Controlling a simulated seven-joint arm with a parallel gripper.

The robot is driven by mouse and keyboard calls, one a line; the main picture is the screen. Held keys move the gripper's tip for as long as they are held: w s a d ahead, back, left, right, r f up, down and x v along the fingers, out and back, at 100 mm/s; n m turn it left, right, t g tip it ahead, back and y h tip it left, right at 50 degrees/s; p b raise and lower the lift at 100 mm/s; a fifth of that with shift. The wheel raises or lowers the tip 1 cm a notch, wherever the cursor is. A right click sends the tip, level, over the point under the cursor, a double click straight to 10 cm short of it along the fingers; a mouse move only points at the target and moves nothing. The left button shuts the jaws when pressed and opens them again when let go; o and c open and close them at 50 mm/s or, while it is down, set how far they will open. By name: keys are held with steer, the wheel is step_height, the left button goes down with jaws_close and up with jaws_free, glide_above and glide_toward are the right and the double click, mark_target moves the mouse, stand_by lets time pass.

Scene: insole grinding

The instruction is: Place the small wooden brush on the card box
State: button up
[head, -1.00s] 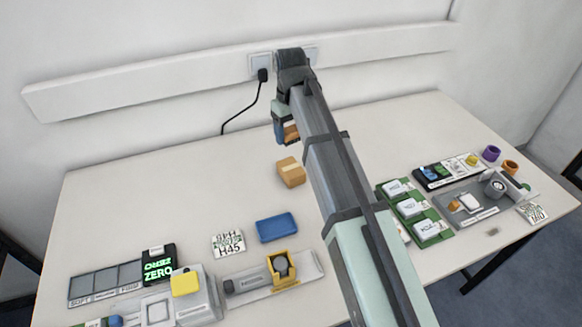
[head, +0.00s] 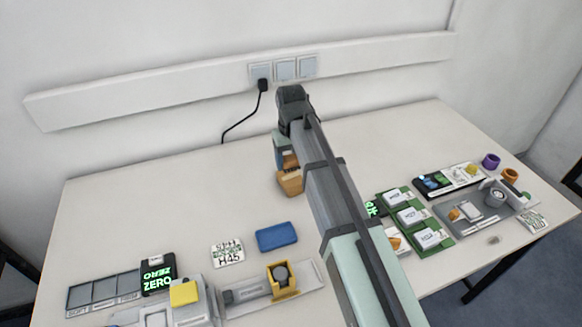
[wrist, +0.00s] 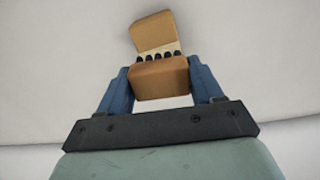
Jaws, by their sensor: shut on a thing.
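My gripper (wrist: 160,90) has blue fingers shut on the small wooden brush (wrist: 160,80), a brown block with a row of dark bristle tufts along its far edge. The card box (wrist: 152,32), light brown, shows just beyond the brush in the wrist view. In the head view the card box (head: 289,184) stands on the table, with the brush (head: 290,161) close above or behind it. I cannot tell whether they touch. My arm hides part of the box's right side and much of the gripper there.
A blue block (head: 276,237) and a printed card (head: 228,253) lie nearer the front. A grey fixture with a yellow holder (head: 283,277) is at the front. Green trays (head: 411,217) and a grey station (head: 480,212) stand at the right. The table left of the box is clear.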

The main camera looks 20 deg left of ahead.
mark_target(291, 167)
steer(key=shift+f, duration=1.6)
steer(key=shift+f, duration=0.15)
steer(key=o, duration=1.1)
steer(key=shift+c, duration=0.2)
step_height(291, 167, up, 12)
steer(key=shift+r, duration=0.15)
